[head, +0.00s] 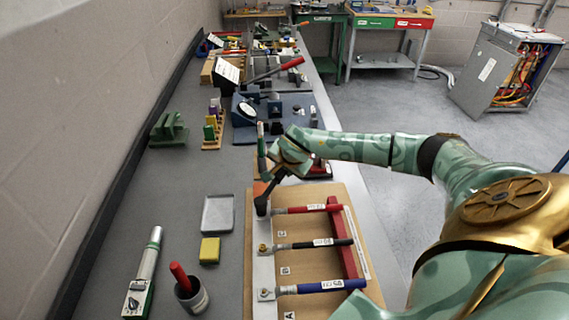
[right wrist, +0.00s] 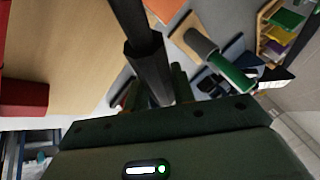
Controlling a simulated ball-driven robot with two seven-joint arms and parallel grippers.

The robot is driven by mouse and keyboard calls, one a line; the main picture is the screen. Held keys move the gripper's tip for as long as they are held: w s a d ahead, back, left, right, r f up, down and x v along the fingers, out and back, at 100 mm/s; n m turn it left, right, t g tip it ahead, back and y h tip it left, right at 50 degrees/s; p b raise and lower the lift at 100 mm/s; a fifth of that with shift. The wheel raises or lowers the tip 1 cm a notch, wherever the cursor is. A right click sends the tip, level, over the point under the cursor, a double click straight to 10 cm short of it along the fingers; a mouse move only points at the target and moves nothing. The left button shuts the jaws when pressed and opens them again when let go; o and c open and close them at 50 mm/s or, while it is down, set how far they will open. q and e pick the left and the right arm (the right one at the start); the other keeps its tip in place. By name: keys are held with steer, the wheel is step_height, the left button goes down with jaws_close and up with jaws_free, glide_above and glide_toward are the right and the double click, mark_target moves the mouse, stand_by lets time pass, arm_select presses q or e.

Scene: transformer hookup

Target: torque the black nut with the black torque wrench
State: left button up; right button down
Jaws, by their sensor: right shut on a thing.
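A wooden board (head: 300,190) on the bench carries three cables: red (head: 305,209), black (head: 310,244) and blue (head: 322,287). The black cable's lug ends at a brass-coloured nut (head: 263,247) on a pale metal bar (head: 263,273), with nothing over it. My right gripper (head: 284,168) is shut on the black torque wrench (head: 270,188). The wrench slants down and left, its dark head over the bar near the red cable's lug; contact there is unclear. In the right wrist view the dark wrench shaft (right wrist: 145,60) runs up from between the jaws. My left gripper is not in view.
A grey tray (head: 218,213), yellow block (head: 209,250), cup with a red-handled tool (head: 192,296) and a silver-and-green tool (head: 144,270) lie left of the board. A red upright bracket (head: 346,235) stands at the cables' right ends. Racks and tools fill the far bench.

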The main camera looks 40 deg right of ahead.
steer(key=shift+r, duration=0.1)
steer(key=shift+s+d+m, duration=0.2)
steer(key=shift+s+m, duration=0.3)
steer(key=shift+s, duration=0.05)
steer(key=shift+s+d+m+h+b, duration=0.15)
steer(key=shift+s+m+h+b, duration=0.3)
steer(key=shift+s, duration=0.1)
steer(key=shift+s+d+m+g+b, duration=0.1)
steer(key=shift+s+m+g+b, duration=0.25)
steer(key=shift+b, duration=0.25)
steer(key=shift+s+d+m+h+b, duration=0.1)
steer(key=shift+s+m+h+b, duration=0.25)
steer(key=shift+s+m+b, duration=0.35)
steer(key=shift+s, duration=0.1)
steer(key=shift+g, duration=0.25)
